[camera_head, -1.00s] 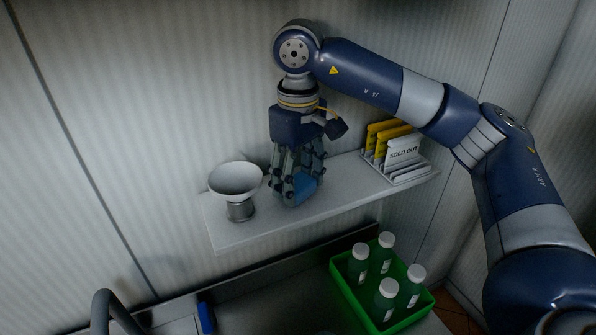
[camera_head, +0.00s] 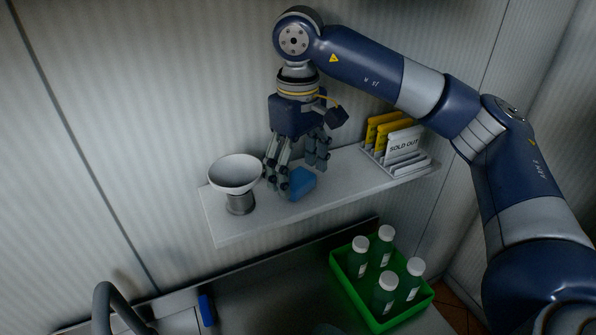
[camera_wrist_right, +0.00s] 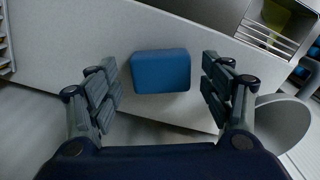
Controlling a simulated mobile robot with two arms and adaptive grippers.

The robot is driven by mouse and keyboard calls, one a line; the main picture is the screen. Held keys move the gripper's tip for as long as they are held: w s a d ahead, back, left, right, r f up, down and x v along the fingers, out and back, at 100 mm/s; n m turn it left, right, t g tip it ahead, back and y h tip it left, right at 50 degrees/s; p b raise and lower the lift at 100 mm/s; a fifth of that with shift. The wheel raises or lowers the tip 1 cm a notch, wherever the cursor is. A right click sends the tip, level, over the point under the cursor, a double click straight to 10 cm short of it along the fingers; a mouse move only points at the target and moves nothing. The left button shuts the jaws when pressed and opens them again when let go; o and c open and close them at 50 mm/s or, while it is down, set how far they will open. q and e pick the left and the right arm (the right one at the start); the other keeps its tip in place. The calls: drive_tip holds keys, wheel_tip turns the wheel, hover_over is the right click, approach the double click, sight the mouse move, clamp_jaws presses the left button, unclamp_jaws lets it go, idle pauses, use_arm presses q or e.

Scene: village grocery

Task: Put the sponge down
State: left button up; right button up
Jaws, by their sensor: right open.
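A blue sponge (camera_head: 301,184) lies on the white wall shelf (camera_head: 330,190), between the bowl-topped stand and the sign rack. In the right wrist view the sponge (camera_wrist_right: 161,71) lies on the shelf with a visible gap to the fingers on each side. My right gripper (camera_head: 297,178) is open around the sponge, its fingers pointing down; it also shows in the right wrist view (camera_wrist_right: 161,85). My left gripper is not in view.
A white bowl on a metal stand (camera_head: 237,178) is close to the gripper's left. A rack with "SOLD OUT" signs (camera_head: 400,147) stands on the shelf's right end. Below are a green crate (camera_head: 410,318) with several bottles and a grey tap (camera_head: 108,300).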

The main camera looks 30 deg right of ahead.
sight(298, 177)
wheel_tip(298, 177, up, 7)
drive_tip(key=shift+f, duration=0.1)
idle(0.5)
